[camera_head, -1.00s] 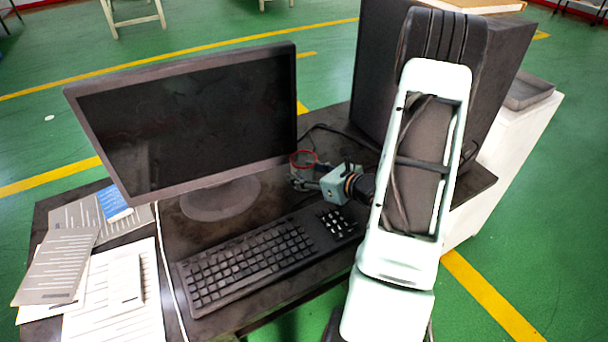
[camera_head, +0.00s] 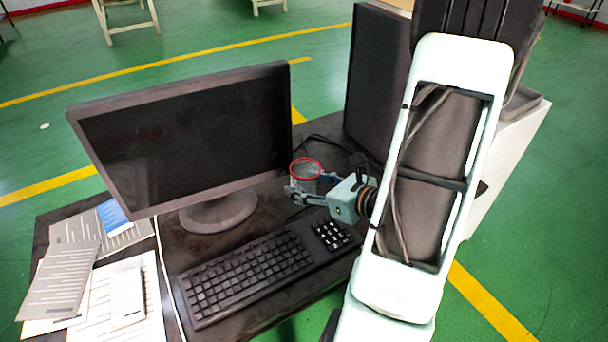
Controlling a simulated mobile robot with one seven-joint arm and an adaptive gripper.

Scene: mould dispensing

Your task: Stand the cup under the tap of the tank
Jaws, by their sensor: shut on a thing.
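The cup (camera_head: 304,178) is clear with a red rim and stands upright between the fingers of my gripper (camera_head: 308,184). My gripper is shut on the cup, just right of the monitor's edge and behind the keyboard's number pad. I cannot tell whether the cup's base touches the desk. No tank or tap is visible in this view.
A monitor (camera_head: 195,130) stands on the dark desk, with a keyboard (camera_head: 255,262) in front. A black computer case (camera_head: 377,80) stands behind my arm. Papers (camera_head: 65,280) lie on the left. A white cabinet (camera_head: 505,150) stands at the right.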

